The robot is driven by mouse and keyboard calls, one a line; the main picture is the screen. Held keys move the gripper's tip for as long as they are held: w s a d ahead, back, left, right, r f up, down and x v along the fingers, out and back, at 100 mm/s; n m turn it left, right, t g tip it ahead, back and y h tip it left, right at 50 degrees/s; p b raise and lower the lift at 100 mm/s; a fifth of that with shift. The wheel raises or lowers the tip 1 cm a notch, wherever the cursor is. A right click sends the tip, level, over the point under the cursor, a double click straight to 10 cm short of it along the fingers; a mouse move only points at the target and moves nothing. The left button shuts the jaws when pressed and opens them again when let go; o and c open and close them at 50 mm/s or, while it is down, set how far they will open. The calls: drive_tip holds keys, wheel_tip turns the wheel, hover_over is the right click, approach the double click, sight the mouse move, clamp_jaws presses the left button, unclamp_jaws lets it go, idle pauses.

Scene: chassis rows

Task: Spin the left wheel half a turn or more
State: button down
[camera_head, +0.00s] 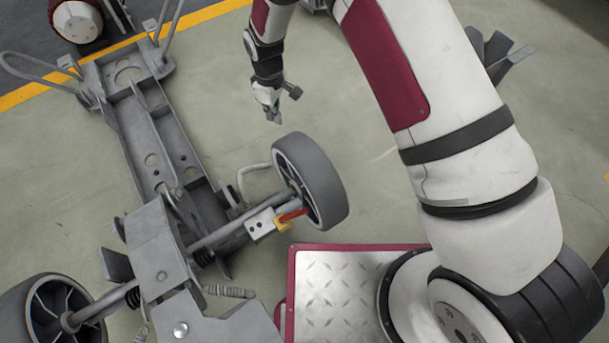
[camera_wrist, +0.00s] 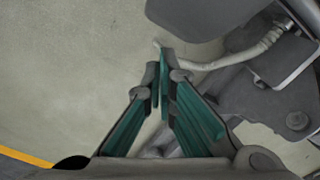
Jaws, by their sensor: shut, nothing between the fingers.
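A chassis (camera_head: 150,140) carries a grey-tyred wheel (camera_head: 312,180) with dark spokes at the right end of its axle. A second spoked wheel (camera_head: 55,312) is at the lower left, cut by the picture edge. The frames do not show which one is called left. My gripper (camera_head: 273,112) is above the first wheel in the head picture, pointing down, apart from its tyre. In the wrist view its green-padded fingers (camera_wrist: 160,80) meet at the tips with nothing between them. A dark rounded part, seemingly the tyre (camera_wrist: 205,14), lies beyond the tips.
A pale hose (camera_wrist: 240,58) curves beside the chassis metalwork. My base plate lies just below that wheel. Open floor (camera_head: 225,70) surrounds the gripper.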

sight(297, 143)
drive_tip(key=s+d, duration=0.2)
drive_tip(key=s, duration=0.1)
drive_tip(key=s+d, duration=0.2)
drive_tip(key=s, duration=0.1)
drive_tip(key=s+d, duration=0.2)
drive_tip(key=s, duration=0.1)
drive_tip(key=shift+s+d+p, duration=0.15)
drive_tip(key=shift+s+p, duration=0.05)
drive_tip(key=shift+p, duration=0.2)
drive_tip(key=shift+s+d+r, duration=0.1)
drive_tip(key=shift+r, duration=0.05)
wheel_tip(297, 143, up, 3)
drive_tip(key=shift+d+r+p, duration=0.15)
drive_tip(key=shift+p, duration=1.1)
drive_tip(key=shift+w+a, duration=0.2)
drive_tip(key=shift+w, duration=0.05)
drive_tip(key=w+a+b, duration=0.2)
drive_tip(key=w+a, duration=0.9)
drive_tip(key=w, duration=0.4)
drive_tip(key=shift+w+b, duration=0.3)
drive_tip(key=shift+w, duration=0.1)
